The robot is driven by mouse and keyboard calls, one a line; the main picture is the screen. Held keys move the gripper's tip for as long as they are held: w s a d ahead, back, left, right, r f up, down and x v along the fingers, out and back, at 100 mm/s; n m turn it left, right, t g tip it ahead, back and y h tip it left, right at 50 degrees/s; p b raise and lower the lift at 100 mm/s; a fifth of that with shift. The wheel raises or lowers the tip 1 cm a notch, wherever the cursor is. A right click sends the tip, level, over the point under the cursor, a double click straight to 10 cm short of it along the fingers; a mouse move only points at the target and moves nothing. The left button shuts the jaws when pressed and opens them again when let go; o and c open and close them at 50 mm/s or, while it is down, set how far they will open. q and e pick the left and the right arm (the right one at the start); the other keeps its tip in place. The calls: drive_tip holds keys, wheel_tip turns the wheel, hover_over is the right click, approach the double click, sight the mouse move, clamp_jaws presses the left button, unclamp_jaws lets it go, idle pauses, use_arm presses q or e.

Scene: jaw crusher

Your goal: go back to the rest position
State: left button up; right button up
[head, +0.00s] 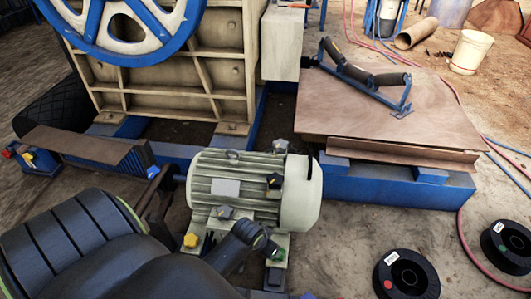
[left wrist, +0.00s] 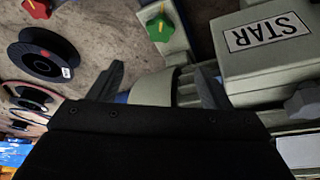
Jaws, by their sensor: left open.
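My left gripper (left wrist: 160,80) is open, its two dark fingers spread apart in the left wrist view. A pale grey rounded part shows behind the gap between them; I cannot tell whether the fingers touch it. In the head view my dark left arm comes in from the lower left and covers the near side of the grey ribbed motor (head: 235,185). A grey box with a STAR label (left wrist: 268,33) is right of the fingers in the wrist view. A green star knob (left wrist: 160,25) is beyond them. My right gripper is not in view.
The crusher with its blue flywheel (head: 125,25) stands behind the motor. A brown plate (head: 385,115) on a blue frame carries a roller bracket (head: 368,78). Black spools (head: 405,275) lie on the floor at right. A white bucket (head: 470,52) stands farther back.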

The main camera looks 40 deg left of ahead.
use_arm(q)
drive_tip(key=shift+r, duration=0.1)
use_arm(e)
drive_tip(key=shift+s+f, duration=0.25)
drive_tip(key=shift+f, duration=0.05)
